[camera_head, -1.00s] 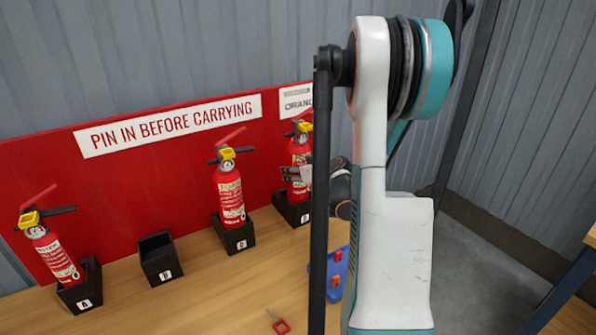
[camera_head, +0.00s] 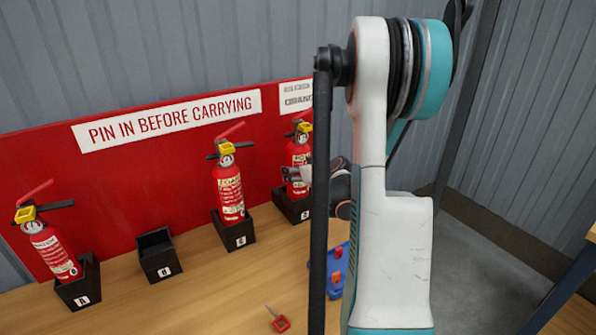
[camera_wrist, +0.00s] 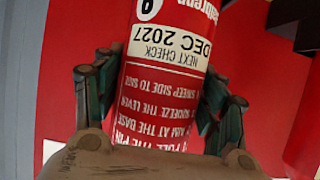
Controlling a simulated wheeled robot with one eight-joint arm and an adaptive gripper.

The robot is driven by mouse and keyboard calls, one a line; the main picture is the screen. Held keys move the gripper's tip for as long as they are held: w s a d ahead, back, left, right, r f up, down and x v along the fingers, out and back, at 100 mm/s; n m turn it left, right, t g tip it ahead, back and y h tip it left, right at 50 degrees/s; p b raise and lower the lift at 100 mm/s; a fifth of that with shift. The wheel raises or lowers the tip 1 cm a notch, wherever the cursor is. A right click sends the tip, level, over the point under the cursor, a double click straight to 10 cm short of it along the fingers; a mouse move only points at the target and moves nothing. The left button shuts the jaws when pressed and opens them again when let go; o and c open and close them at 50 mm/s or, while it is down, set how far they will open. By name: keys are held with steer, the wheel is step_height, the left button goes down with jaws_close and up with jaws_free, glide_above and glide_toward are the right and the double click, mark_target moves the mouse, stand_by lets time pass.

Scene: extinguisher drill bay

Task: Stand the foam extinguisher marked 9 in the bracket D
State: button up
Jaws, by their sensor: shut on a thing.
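A red extinguisher (camera_head: 299,152) with a yellow top stands at the far right of the row, its base in a black bracket (camera_head: 292,209) whose letter is too blurred to read surely. My gripper (camera_head: 300,174) is shut around its body above the bracket. In the wrist view the extinguisher (camera_wrist: 165,75) sits between both fingers of my gripper (camera_wrist: 163,100). Its label is upside down there, with "DEC 2027" and a round digit mark cut off by the top edge. It looks about upright. Its base inside the bracket is hidden.
An extinguisher (camera_head: 229,190) stands in the bracket to the left (camera_head: 234,232). Bracket B (camera_head: 160,258) is empty. Another extinguisher (camera_head: 54,250) leans in the leftmost bracket (camera_head: 81,288). A red pin (camera_head: 281,323) lies on the bench; a blue tray (camera_head: 343,253) holds red pieces.

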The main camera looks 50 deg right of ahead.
steer(key=shift+r, duration=0.1)
steer(key=o, duration=1.7)
steer(key=shift+s, duration=0.1)
steer(key=v, duration=1.2)
